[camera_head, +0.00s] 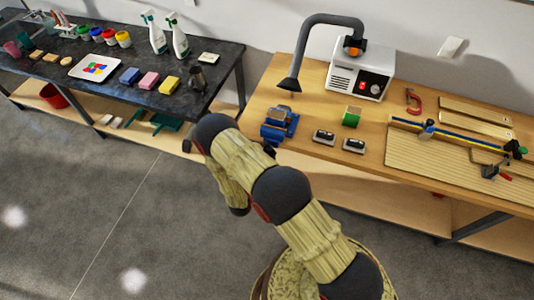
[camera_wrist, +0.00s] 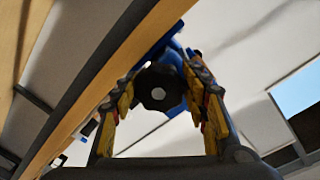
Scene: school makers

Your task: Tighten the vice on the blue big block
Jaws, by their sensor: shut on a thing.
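The blue vice (camera_head: 274,131) stands at the front left edge of the wooden workbench. In the wrist view, the vice's blue body (camera_wrist: 172,50) shows beyond a dark lobed knob (camera_wrist: 160,88) with a pale centre. My gripper (camera_wrist: 160,82) has its two yellow-and-dark fingers on either side of this knob and is shut on it, seen from below. In the head view my arm hides most of the gripper at the bench's front edge.
The workbench (camera_head: 330,171) also holds a green-sided block (camera_head: 352,117), two small dark-topped items, a white fume extractor (camera_head: 358,79) with a bent hose, clamps and boards. A dark table (camera_head: 120,84) with bottles, jars and sponges stands left. The grey floor in front is open.

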